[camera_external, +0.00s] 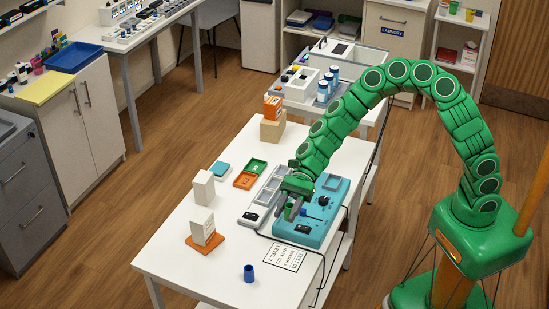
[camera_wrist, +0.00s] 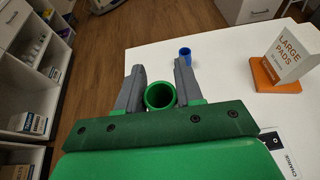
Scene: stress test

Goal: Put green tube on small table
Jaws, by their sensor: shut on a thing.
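My gripper (camera_external: 290,208) is above the right part of the white table (camera_external: 180,265), over the teal device (camera_external: 318,232). In the wrist view, the grey fingers of my gripper (camera_wrist: 160,88) are closed around a green tube (camera_wrist: 160,96). Its round open end faces the camera. The tube is hard to make out in the external view, among the green and grey gripper parts. The white table also shows in the wrist view (camera_wrist: 225,52). I cannot tell whether the tube touches anything below.
A blue cup (camera_external: 249,273) stands near the table's front edge. A white box (camera_external: 202,226) stands on an orange base (camera_external: 205,243). A pale grey device (camera_external: 256,212), small trays (camera_external: 245,180) and a printed sheet (camera_external: 289,257) lie nearby. The table's front left is clear.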

